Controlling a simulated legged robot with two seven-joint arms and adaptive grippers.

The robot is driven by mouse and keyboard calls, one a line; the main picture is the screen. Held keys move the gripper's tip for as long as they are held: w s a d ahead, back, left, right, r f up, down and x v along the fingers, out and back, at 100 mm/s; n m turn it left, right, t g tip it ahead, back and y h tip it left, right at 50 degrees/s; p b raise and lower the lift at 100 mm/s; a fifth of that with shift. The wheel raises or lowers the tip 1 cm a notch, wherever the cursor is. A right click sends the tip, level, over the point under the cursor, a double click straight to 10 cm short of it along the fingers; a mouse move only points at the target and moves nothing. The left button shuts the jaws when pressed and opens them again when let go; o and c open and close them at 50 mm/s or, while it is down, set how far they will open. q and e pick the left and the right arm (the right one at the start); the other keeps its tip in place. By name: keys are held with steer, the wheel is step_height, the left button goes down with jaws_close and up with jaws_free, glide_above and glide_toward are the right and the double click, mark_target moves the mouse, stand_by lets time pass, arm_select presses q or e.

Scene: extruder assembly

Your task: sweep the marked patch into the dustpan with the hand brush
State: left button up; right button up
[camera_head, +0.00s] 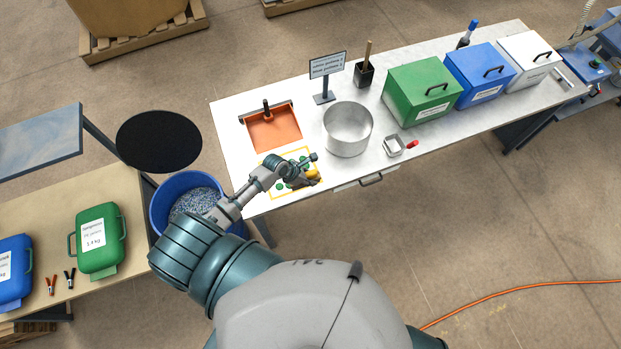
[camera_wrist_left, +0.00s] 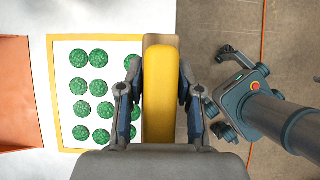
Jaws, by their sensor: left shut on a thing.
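My left gripper (camera_head: 309,171) is shut on the yellow hand brush (camera_wrist_left: 160,95), which lies between its two fingers in the left wrist view. A tan strip shows behind the brush's far end. The marked patch (camera_wrist_left: 54,105) is a white area with a yellow outline, and several green clumps (camera_wrist_left: 98,58) lie on it. The brush is at the patch's right side in the wrist view. The orange dustpan (camera_head: 272,128) lies on the table beyond the patch. My right gripper (camera_wrist_left: 211,73) shows open and empty over the floor in the wrist view.
A sign (camera_head: 325,72) stands behind the pot. Green (camera_head: 422,92), blue (camera_head: 480,75) and white (camera_head: 527,62) boxes line the table. A blue bin (camera_head: 165,205) stands left of the table.

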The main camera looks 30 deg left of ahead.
arm_select(q)
steer(key=shift+a+f, duration=0.1)
steer(key=shift+a, duration=0.3)
steer(key=shift+a+f, duration=0.1)
steer(key=shift+f, duration=0.25)
steer(key=f, duration=0.1)
steer(key=f+b, duration=0.1)
steer(key=f, duration=0.2)
steer(key=shift+d+f+b, duration=0.35)
steer(key=shift+d+f, duration=0.05)
steer(key=shift+f, duration=0.2)
steer(key=shift+a, duration=0.1)
steer(key=shift+a, duration=0.2)
steer(key=shift+d+f, duration=0.1)
steer(key=shift+d, duration=0.1)
steer(key=shift+f, duration=0.25)
